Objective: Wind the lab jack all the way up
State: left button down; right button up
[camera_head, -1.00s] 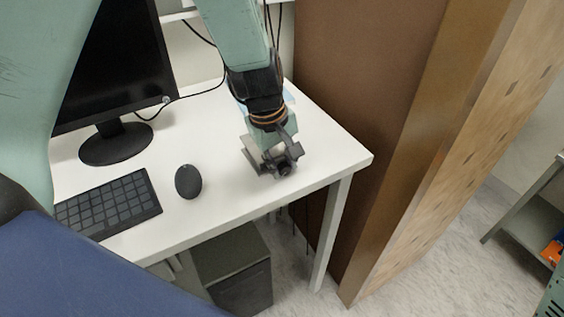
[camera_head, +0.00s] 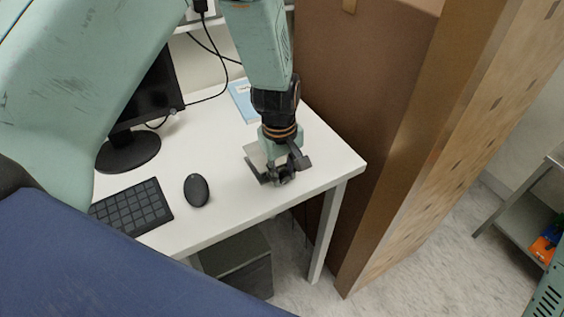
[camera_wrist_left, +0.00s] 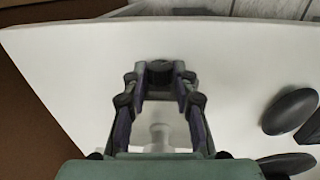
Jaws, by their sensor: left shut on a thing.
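The lab jack (camera_head: 255,160) stands near the front right part of the white desk, mostly hidden under my left gripper; a thin grey edge shows to its left. My left gripper (camera_head: 284,174) points down at the jack's front side. In the left wrist view its two fingers (camera_wrist_left: 158,74) are closed around a dark round knob (camera_wrist_left: 158,68). How high the jack's top stands cannot be told. My right gripper is not in view.
The white desk (camera_head: 225,222) holds a black mouse (camera_head: 196,190), a keyboard (camera_head: 133,207), a monitor (camera_head: 152,98) and a light blue booklet (camera_head: 242,101). A tall brown panel (camera_head: 360,110) stands close on the right of the desk.

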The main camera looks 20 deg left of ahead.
pick_arm(q)
jog(key=shift+s+d+g+p, duration=0.1)
jog(key=shift+s+g+p, duration=0.15)
jog(key=shift+p, duration=0.55)
jog(key=shift+w+g+y, duration=0.15)
jog(key=shift+g+y, duration=0.1)
jog(key=shift+y, duration=0.15)
jog(key=shift+w+d+f+g+y+b, duration=0.1)
jog(key=shift+w+f+g+y+b, duration=0.2)
jog(key=shift+f+g+y, duration=0.15)
jog(key=shift+s+d+r+g+y+b, duration=0.15)
jog(key=shift+g+y+b, duration=0.1)
jog(key=shift+g+b, duration=0.2)
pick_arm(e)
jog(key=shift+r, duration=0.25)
pick_arm(q)
jog(key=shift+r, duration=0.1)
